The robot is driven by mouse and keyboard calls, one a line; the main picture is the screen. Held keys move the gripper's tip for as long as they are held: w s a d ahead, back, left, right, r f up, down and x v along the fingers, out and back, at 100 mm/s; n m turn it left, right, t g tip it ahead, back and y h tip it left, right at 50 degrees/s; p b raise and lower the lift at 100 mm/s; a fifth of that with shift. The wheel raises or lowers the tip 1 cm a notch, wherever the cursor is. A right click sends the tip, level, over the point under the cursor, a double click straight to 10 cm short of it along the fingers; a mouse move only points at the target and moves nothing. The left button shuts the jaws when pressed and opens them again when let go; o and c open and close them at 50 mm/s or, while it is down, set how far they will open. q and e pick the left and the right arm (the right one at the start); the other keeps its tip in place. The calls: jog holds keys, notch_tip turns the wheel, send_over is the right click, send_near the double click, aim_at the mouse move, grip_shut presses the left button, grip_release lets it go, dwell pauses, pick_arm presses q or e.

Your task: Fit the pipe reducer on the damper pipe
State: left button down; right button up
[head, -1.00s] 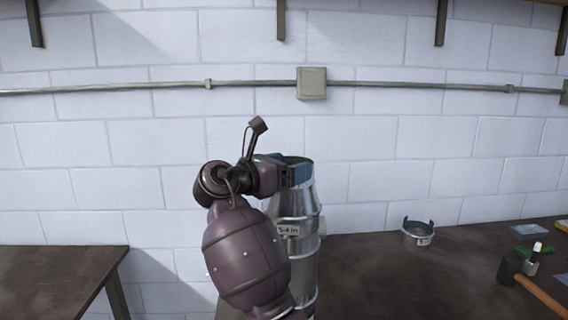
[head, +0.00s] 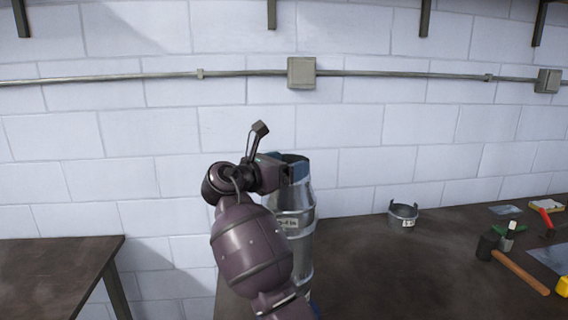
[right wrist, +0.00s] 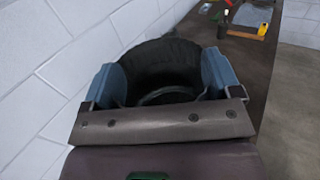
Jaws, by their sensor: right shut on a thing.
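My right gripper (head: 290,172) is shut on the top of a silvery metal duct piece, the pipe reducer (head: 296,196), which carries a white size label. In the right wrist view its blue fingers (right wrist: 162,80) clasp opposite sides of the round dark opening of the reducer (right wrist: 165,58). Below the reducer, in one upright line, is a metal pipe (head: 303,250), seemingly the damper pipe, partly hidden by my right arm. I cannot tell how far the reducer sits on it. My left gripper is out of view.
A dark workbench (head: 400,275) spreads right, with a small labelled metal collar (head: 403,215), a hammer (head: 515,268), a small dark bottle (head: 508,237) and other tools. Another dark table (head: 60,270) stands left across a gap. A white block wall (head: 150,140) is close behind.

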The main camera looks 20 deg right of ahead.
dwell(0.4)
jog(key=o, duration=1.1)
jog(key=shift+o, duration=0.2)
jog(key=b+v, duration=0.1)
jog(key=v, duration=0.9)
jog(key=shift+a+b, duration=0.35)
jog(key=shift+b, duration=0.05)
jog(key=shift+s, duration=0.15)
